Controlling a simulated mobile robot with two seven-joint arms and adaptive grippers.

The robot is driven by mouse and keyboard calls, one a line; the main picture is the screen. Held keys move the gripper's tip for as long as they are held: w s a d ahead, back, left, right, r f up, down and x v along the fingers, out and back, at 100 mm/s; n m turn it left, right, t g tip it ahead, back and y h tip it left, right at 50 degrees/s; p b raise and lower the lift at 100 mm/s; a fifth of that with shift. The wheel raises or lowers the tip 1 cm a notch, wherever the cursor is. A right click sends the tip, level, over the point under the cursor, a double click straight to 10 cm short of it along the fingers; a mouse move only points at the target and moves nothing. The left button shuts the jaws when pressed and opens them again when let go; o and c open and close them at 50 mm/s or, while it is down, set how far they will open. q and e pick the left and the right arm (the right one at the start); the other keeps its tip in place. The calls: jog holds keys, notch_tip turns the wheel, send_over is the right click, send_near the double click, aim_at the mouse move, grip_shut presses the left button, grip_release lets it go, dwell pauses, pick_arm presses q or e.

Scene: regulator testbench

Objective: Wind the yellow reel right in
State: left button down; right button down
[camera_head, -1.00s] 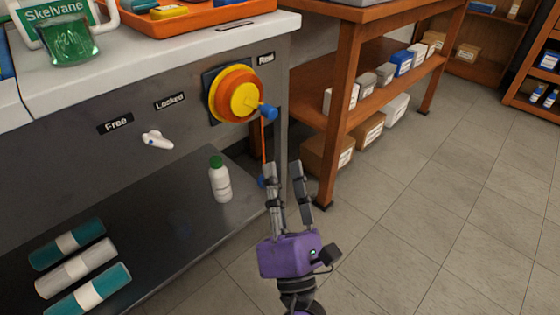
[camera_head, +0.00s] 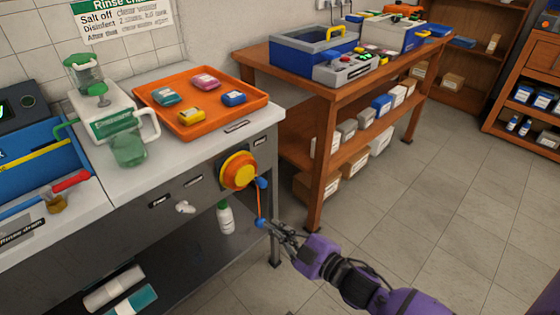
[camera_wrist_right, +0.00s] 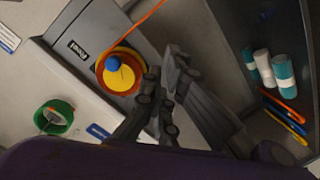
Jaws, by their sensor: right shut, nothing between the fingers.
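The yellow reel (camera_head: 238,169) with its orange rim is on the grey bench front (camera_head: 215,186). A blue crank knob (camera_head: 262,183) sticks out at its lower right. An orange cord (camera_head: 258,203) hangs from it to a blue ball (camera_head: 260,222). A white lever (camera_head: 184,207) sits below the "Free" and "Locked" labels. My right gripper (camera_head: 274,228) is shut and empty, just right of the ball; I cannot tell whether they touch. In the right wrist view, the shut fingers (camera_wrist_right: 168,62) are right of the reel (camera_wrist_right: 122,74). My left gripper is not in view.
A white bottle (camera_head: 225,217) stands on the lower shelf under the reel. An orange tray (camera_head: 200,122) sits on the bench top. The wooden table (camera_head: 322,165) with boxes stands to the right. Floor in front is clear.

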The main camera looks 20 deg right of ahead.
jog(key=d+r+m+t+h+p, duration=0.1)
jog(key=d+r+m+t, duration=0.55)
jog(key=r+m, duration=0.55)
jog(key=w+a+r+m+g, duration=0.1)
jog(key=w+a+r+m, duration=0.1)
jog(key=w, duration=0.7)
jog(key=f, duration=0.2)
jog(key=a+f, duration=0.1)
jog(key=f, duration=0.1)
jog(key=shift+s+a+b, duration=0.1)
jog(key=shift+s+b, duration=0.05)
jog(key=shift+b, duration=0.15)
jog(key=shift+f+m+h, duration=0.3)
jog(key=shift+f+m, duration=0.05)
jog(key=shift+m, duration=0.35)
